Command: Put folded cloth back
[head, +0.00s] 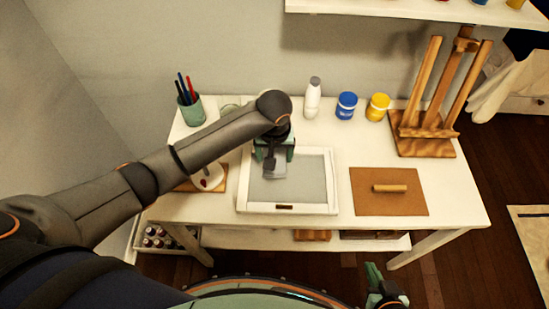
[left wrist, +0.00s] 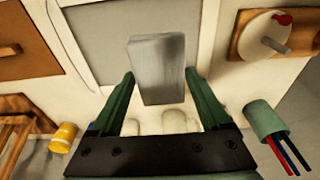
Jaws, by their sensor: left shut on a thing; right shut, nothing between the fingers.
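I cannot tell whether the cloth touches the panel. My right gripper (head: 376,280) is shut and empty, below the table's front edge in the head view.
The white table (head: 455,205) holds a brown board with a wooden roller (head: 390,188), an easel (head: 428,145), blue and yellow jars (head: 346,106), a white bottle (head: 313,98) and a green cup of pencils (head: 191,110). A white disc (head: 207,178) lies left of the screen.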

